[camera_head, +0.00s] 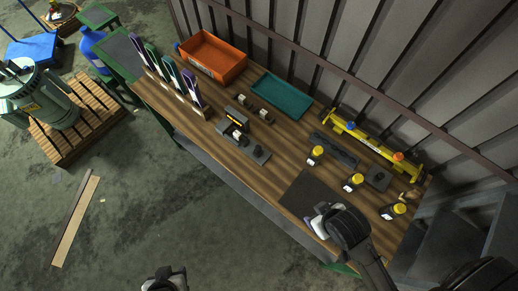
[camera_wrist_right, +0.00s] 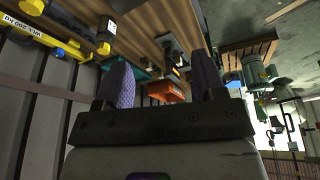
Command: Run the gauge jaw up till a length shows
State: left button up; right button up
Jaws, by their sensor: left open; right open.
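The gauge (camera_head: 246,144) is a dark device lying on the wooden bench near its front edge, with a small amber display (camera_head: 235,126) at its back. Pale and dark blocks sit along it; which is the jaw and whether a length shows are too small to tell. My left gripper (camera_head: 168,275) is open and empty, over the floor at the bottom edge, well apart from the gauge. My right gripper (camera_head: 318,222) is open over the dark mat at the bench front, right of the gauge; its spread purple fingers show in the right wrist view (camera_wrist_right: 162,85).
A ribbed wall (camera_head: 345,45) stands behind.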

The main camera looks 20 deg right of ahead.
pick_arm(q)
jog(key=shift+s+f, duration=0.1)
jog(key=shift+s, duration=0.2)
